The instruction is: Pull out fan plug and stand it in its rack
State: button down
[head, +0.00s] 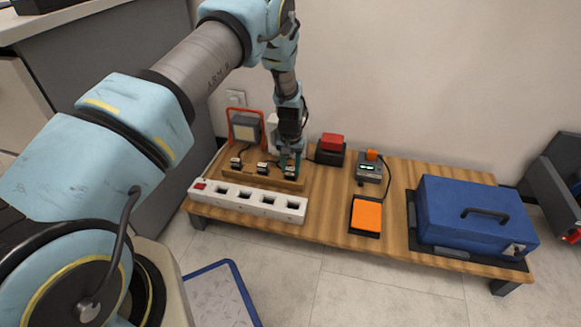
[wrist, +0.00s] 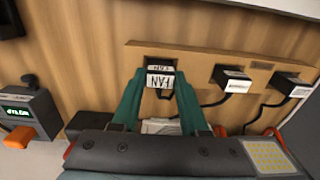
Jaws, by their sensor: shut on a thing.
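My gripper (head: 290,166) is low over the right end of the wooden rack (head: 236,178). In the wrist view my gripper's teal fingers (wrist: 160,80) are shut on the fan plug (wrist: 160,76), a dark plug with a white label reading FAN. The fan plug is at the rack's end place, also seen on the rack (wrist: 200,58); whether it is fully seated is hard to tell. Two other labelled plugs, a middle one (wrist: 232,78) and an end one (wrist: 290,84), stand in the rack. The white power strip (head: 248,201) lies in front, its sockets visibly empty.
On the wooden table (head: 330,215) are a red-topped box (head: 331,142), a grey device with display (head: 369,168), an orange pad (head: 366,216) and a blue case (head: 475,222). A work lamp with orange frame (head: 246,130) stands behind the rack. Cords run beside the plugs.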

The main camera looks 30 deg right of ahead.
jog(key=shift+f, duration=0.15)
jog(key=shift+c, duration=1.7)
grip_release()
notch_tip(320, 180, up, 11)
jog(key=p, duration=0.3)
notch_tip(320, 180, up, 6)
jog(key=p, duration=0.5)
send_over(291, 169)
jog(key=shift+w+f, duration=0.1)
jog(key=shift+a, duration=0.1)
